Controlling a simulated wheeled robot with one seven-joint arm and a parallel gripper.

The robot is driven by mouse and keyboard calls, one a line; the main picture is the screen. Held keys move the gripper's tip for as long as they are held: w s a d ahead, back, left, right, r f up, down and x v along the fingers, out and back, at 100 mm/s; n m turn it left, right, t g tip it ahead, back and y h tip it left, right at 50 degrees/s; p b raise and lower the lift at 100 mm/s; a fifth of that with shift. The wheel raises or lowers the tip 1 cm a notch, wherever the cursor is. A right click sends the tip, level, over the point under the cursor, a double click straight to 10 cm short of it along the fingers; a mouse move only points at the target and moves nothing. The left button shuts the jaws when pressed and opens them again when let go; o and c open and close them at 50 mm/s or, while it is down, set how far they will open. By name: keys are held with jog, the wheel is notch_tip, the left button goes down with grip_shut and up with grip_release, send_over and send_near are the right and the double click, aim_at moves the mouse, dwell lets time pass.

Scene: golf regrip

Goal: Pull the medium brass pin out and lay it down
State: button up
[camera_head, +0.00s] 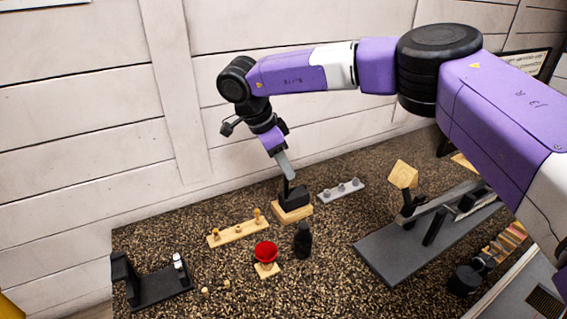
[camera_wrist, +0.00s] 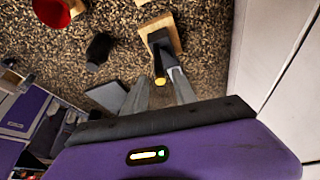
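A light wooden strip (camera_head: 228,237) holds small yellowish, brass-like pins, the tallest one (camera_head: 257,214) at its right end and a shorter one (camera_head: 238,229) in the middle. I cannot tell for sure which is the medium brass pin. My gripper (camera_head: 290,176) is away from this strip, above a black block (camera_head: 293,196) on a wooden base (camera_head: 296,215). In the wrist view my gripper (camera_wrist: 160,80) has its two fingers apart, with a small yellow tip (camera_wrist: 160,82) showing between them at the end of a dark upright part. Gaps show on both sides of it.
A grey strip (camera_head: 329,196) with grey pegs lies right of the black block. A red bowl (camera_head: 265,252) and a dark bottle (camera_head: 303,240) stand in front. A black bracket (camera_head: 160,289) is at left, a grey rig (camera_head: 385,249) at right.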

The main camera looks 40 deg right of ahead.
grip_shut()
jog(key=shift+o, duration=1.3)
grip_release()
jog(key=shift+r, duration=0.1)
